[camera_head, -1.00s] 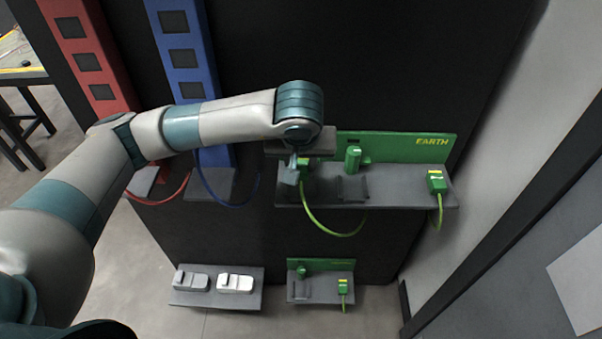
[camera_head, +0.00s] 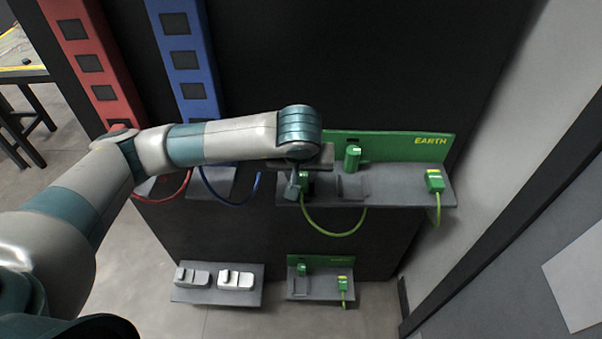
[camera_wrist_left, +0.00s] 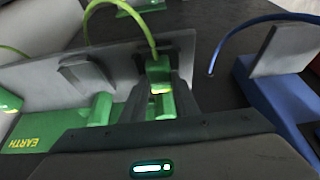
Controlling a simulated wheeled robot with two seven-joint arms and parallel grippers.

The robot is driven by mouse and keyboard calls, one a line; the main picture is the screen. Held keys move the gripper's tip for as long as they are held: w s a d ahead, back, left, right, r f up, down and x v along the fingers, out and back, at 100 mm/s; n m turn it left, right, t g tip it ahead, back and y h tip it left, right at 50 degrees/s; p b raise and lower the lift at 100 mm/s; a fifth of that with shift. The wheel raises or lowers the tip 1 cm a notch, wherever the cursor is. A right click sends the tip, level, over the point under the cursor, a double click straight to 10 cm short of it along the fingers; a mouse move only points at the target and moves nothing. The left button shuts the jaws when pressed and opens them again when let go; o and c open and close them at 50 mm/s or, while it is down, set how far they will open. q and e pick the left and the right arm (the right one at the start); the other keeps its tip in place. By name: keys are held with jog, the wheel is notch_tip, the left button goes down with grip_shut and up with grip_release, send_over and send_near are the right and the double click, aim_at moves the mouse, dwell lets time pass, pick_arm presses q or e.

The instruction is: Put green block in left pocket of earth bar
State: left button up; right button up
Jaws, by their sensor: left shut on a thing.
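The earth bar (camera_head: 390,147) is a green panel marked EARTH with a grey shelf below it, right of centre in the head view. My left gripper (camera_head: 297,186) is at the left end of that shelf. In the left wrist view the left gripper (camera_wrist_left: 163,95) is shut on the green block (camera_wrist_left: 160,84), which has a yellow band and a green cable (camera_wrist_left: 142,22) leading away. In the head view the wrist hides part of the block and the left end of the bar. I cannot tell whether the block touches a pocket.
Another green block (camera_head: 435,180) with a cable sits at the shelf's right end. A green cylinder (camera_head: 353,157) stands mid-panel. Blue (camera_head: 186,60) and red (camera_head: 86,60) bars stand to the left. A lower shelf holds white blocks (camera_head: 236,279); a smaller green unit (camera_head: 320,288) is beside it.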

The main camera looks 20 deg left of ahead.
jog(key=shift+w+a+r, duration=0.1)
jog(key=shift+w+a, duration=0.05)
jog(key=shift+w, duration=0.25)
pick_arm(q)
jog(key=o, duration=1.1)
pick_arm(e)
jog(key=shift+s+a, duration=0.1)
jog(key=shift+s, duration=0.1)
